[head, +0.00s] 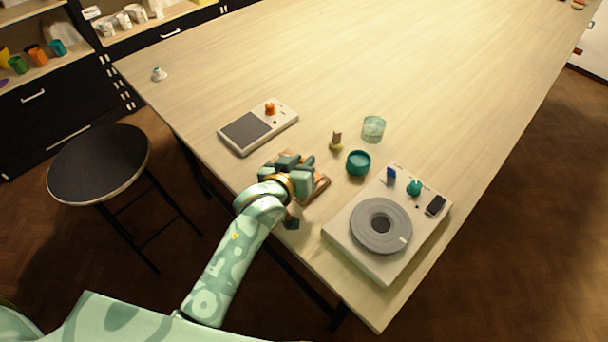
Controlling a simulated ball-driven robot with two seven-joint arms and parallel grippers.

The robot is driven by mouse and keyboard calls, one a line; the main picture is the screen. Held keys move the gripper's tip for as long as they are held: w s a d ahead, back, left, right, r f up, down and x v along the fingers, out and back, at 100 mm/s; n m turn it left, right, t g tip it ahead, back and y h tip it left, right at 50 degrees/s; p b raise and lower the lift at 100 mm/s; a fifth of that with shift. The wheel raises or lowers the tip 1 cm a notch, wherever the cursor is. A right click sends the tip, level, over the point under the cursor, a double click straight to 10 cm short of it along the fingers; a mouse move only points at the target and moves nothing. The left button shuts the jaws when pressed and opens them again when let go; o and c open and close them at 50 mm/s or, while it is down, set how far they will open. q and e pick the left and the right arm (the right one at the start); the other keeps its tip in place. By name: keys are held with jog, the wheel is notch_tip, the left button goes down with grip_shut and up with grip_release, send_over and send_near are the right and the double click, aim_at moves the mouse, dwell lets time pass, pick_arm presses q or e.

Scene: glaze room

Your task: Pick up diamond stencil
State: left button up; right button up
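My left gripper (292,172) is over the front edge area of the table, above an orange-brown item (318,188) that it mostly covers. Its fingers are seen from above and behind, so I cannot tell whether they are open or shut, or touching anything. My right gripper is not in view.
A flat device with a grey panel and orange knob (258,127) lies left of the hand. A turntable unit (382,225), a teal cup (358,162), a glass jar (373,129) and a small stamp-like piece (336,141) stand to the right. The far table (400,45) is clear. A stool (98,162) stands left.

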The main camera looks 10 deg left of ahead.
pick_arm(q)
jog(key=shift+x, duration=0.8)
jog(key=shift+s, duration=0.1)
jog(key=shift+s, duration=0.1)
grip_shut()
jog(key=shift+r, duration=0.1)
